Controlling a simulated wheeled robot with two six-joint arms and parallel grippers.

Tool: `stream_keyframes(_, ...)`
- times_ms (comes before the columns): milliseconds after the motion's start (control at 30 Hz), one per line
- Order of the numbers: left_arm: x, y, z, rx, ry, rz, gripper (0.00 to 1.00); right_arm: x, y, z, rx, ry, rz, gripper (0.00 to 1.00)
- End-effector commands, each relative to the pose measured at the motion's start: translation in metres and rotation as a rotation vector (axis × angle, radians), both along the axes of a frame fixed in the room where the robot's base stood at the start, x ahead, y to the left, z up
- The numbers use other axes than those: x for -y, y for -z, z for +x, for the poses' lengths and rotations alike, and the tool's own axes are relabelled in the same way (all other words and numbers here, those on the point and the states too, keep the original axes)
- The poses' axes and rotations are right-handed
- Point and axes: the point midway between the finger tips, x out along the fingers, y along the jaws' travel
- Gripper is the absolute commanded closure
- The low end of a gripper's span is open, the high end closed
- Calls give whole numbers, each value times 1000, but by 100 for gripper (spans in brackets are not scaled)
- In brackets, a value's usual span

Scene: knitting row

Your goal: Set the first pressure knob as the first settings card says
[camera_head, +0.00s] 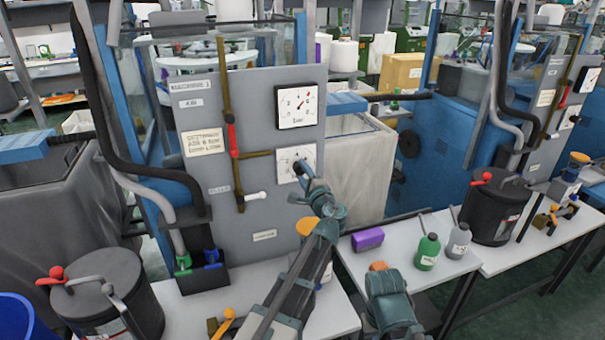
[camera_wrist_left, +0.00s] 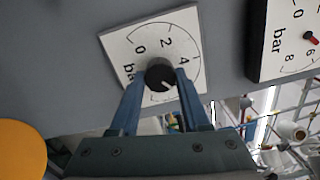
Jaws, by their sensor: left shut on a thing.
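The first pressure knob (camera_wrist_left: 160,73) is black and round, on a white dial plate marked 0, 2, 4 and bar. My left gripper (camera_wrist_left: 158,82) is shut on it, one blue finger on each side. The knob's white mark points to the lower right, past the 4; the numbers there are hidden by a finger. In the head view the dial plate (camera_head: 287,163) is partly behind my left gripper (camera_head: 303,172). The first settings card (camera_head: 205,142) is cream, left of the dial on the grey panel; its small print is blurred.
A gauge (camera_head: 297,105) with a red needle sits above the dial. A brass pipe with a red handle (camera_head: 232,140) and a white-handled valve (camera_head: 256,196) stand left of it. A purple box (camera_head: 367,239) and a green bottle (camera_head: 427,252) stand on the right table.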

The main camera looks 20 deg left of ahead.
Motion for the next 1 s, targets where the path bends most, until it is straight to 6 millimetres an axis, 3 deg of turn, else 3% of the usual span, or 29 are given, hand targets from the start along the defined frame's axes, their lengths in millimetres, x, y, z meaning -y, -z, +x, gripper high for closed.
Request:
stream_keyframes(733, 1, 1, -1, -45, 2, 62, 100, 0, 1, 0, 0, 0, 0, 100)
stream_keyframes(767, 1, 1, -1, -45, 2, 62, 52, 0, 1, 0, 0, 0, 0, 100)
stream_keyframes(900, 1, 1, -1, -44, 2, 63, 27, 0, 1, 0, 0, 0, 0, 100)
stream_keyframes(1000, 0, 1, -1, -44, 2, 63, 24, 0, 1, 0, 0, 0, 0, 100)
